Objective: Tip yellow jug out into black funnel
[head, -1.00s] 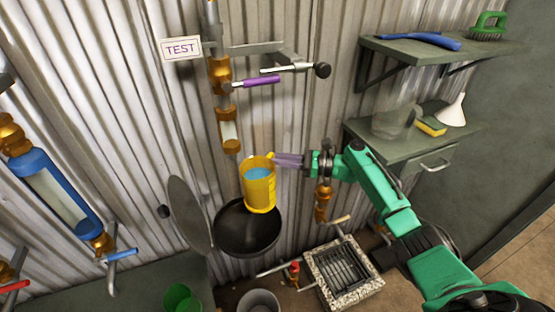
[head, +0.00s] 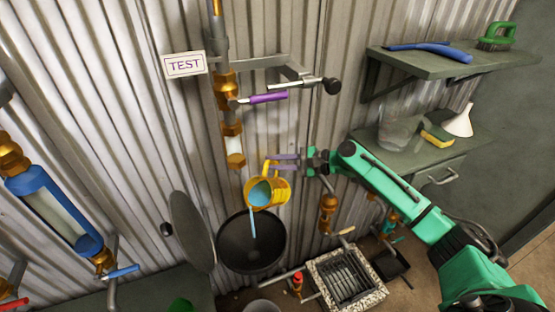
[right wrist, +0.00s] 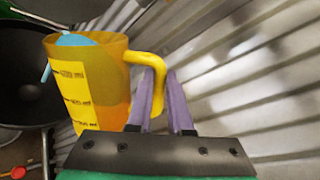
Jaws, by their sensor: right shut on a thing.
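The yellow jug (head: 268,189) is tilted in the head view, its mouth toward the lower left. A thin blue stream runs from its lip down into the black funnel (head: 250,258) below. Blue liquid shows in the jug's mouth. My right gripper (head: 277,162) is shut on the jug's handle from the right. In the right wrist view the purple fingers (right wrist: 160,90) close on the handle of the jug (right wrist: 88,85), and the funnel (right wrist: 25,75) lies beyond at the left. My left gripper is not in view.
A round grey lid (head: 192,230) stands open left of the funnel. A bronze pipe with a purple-handled valve (head: 268,98) rises above the jug. A drain grate (head: 347,278) is at lower right. Shelves (head: 445,62) hold brushes, a sponge and a white funnel.

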